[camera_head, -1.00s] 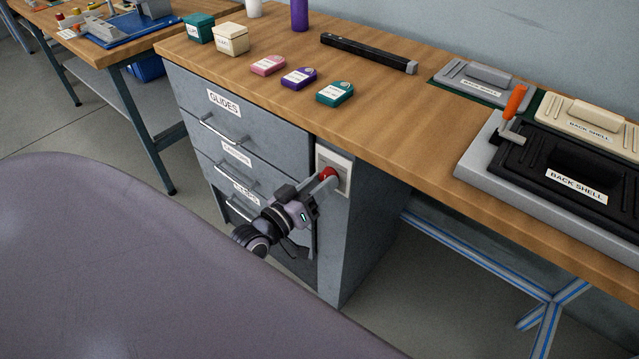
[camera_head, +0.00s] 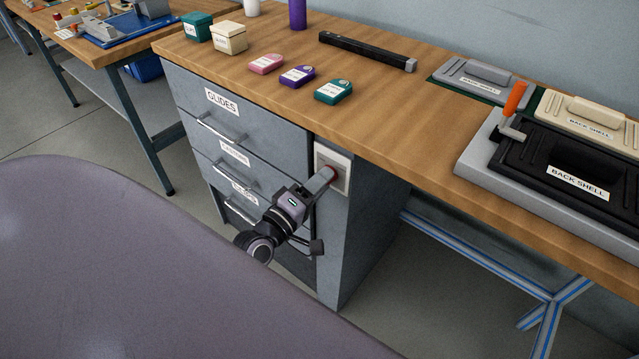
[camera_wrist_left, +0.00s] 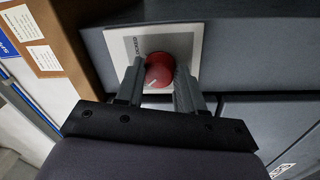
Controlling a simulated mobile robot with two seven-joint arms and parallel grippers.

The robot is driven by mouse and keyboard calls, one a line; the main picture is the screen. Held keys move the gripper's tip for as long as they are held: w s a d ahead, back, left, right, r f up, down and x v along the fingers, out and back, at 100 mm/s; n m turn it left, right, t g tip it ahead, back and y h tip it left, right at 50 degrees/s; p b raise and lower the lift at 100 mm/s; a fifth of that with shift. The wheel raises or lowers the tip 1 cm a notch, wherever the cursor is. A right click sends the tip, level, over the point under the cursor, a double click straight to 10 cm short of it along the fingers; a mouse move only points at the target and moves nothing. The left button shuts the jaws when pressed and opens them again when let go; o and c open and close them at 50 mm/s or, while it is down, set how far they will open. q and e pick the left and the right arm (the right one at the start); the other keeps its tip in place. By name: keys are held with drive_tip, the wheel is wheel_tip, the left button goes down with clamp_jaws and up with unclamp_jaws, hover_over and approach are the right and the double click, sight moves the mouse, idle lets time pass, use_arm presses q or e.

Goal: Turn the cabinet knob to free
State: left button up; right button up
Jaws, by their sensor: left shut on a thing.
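The cabinet knob is a round red knob (camera_wrist_left: 159,70) on a pale plate (camera_wrist_left: 128,43) in the left wrist view. In the head view the plate (camera_head: 341,160) sits on the cabinet front (camera_head: 240,135), right of the drawers, and the knob is mostly hidden by my gripper. My left gripper (camera_head: 329,176) reaches the knob from the front. In the left wrist view its two fingers (camera_wrist_left: 160,84) stand on either side of the knob, shut on it. A pale mark shows on the knob's lower face. My right gripper is not in view.
The wooden bench top (camera_head: 400,130) overhangs the cabinet just above the knob. Drawer handles (camera_head: 222,130) stick out left of the plate. A large smooth purple-grey surface (camera_head: 120,260) fills the lower left. Open floor lies right of the cabinet under the bench.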

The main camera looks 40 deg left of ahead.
use_arm(q)
drive_tip(key=shift+n, duration=0.5)
drive_tip(key=o, duration=1)
drive_tip(key=shift+o, duration=0.2)
drive_tip(key=s, duration=0.7)
drive_tip(key=shift+a+f, duration=0.25)
drive_tip(key=shift+f, duration=0.05)
drive_tip(key=s+d+f+m+g+p, duration=0.2)
drive_tip(key=s+d+m+g+p, duration=0.1)
drive_tip(key=m, duration=0.5)
drive_tip(key=s+d+f+m+g+p, duration=0.3)
drive_tip(key=s+d+m+g, duration=0.2)
drive_tip(key=s+m, duration=0.3)
drive_tip(key=shift+s+d+f+m+g+h, duration=0.15)
drive_tip(key=shift+d+m+g+h, duration=0.15)
drive_tip(key=shift+d+m, duration=0.5)
